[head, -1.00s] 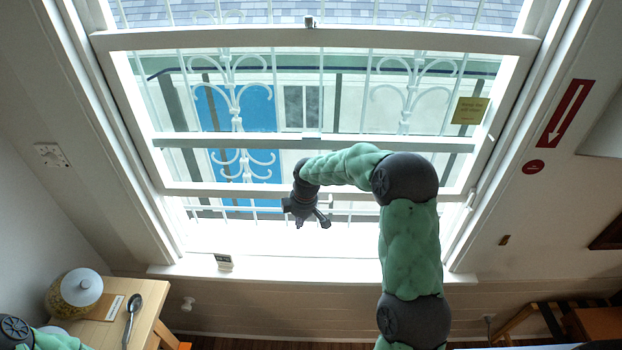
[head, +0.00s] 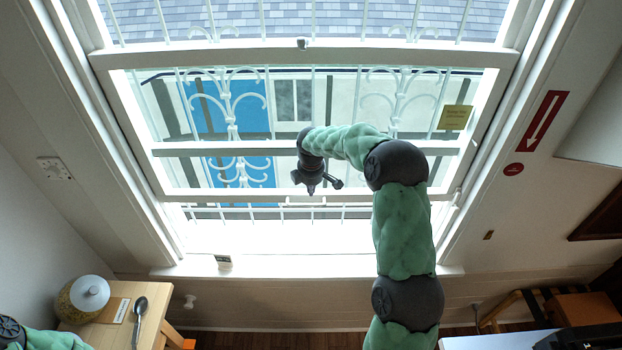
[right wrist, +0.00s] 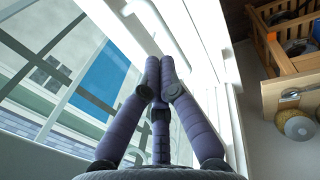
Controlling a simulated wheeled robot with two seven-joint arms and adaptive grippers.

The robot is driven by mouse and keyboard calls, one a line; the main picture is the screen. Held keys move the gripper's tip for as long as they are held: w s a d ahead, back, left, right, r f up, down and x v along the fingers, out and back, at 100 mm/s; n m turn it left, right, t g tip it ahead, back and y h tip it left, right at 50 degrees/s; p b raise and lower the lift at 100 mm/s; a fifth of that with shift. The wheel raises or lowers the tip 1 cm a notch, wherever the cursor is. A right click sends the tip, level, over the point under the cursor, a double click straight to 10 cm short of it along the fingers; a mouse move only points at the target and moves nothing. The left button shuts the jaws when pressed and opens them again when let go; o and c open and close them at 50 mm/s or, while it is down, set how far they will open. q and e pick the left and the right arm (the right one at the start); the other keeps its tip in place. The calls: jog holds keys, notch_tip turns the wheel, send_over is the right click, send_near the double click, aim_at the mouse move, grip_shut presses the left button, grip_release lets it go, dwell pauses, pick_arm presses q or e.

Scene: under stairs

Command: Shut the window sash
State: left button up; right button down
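The white window sash (head: 230,195) is raised, with an open gap between its bottom rail and the white sill (head: 330,268). Grille bars show through the gap. My right gripper (head: 322,188) hangs in front of the bottom rail, near the middle of the window. In the right wrist view its dark fingers (right wrist: 158,80) come together at the tips with nothing visible between them. A white frame part lies just beyond the tips; I cannot tell whether they touch it. My left gripper is outside the head view; only part of my left arm shows at lower left.
A wooden table (head: 150,318) at lower left holds a lidded jar (head: 84,298) and a spoon (head: 138,310). A red arrow sign (head: 541,120) is on the right wall. Wooden furniture (head: 580,308) stands at lower right.

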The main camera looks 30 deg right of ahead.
jog(key=f, duration=0.2)
jog(key=f+p, duration=0.1)
jog(key=w+f, duration=0.1)
jog(key=f, duration=0.1)
jog(key=shift+d+f, duration=0.3)
jog(key=shift+f, duration=0.1)
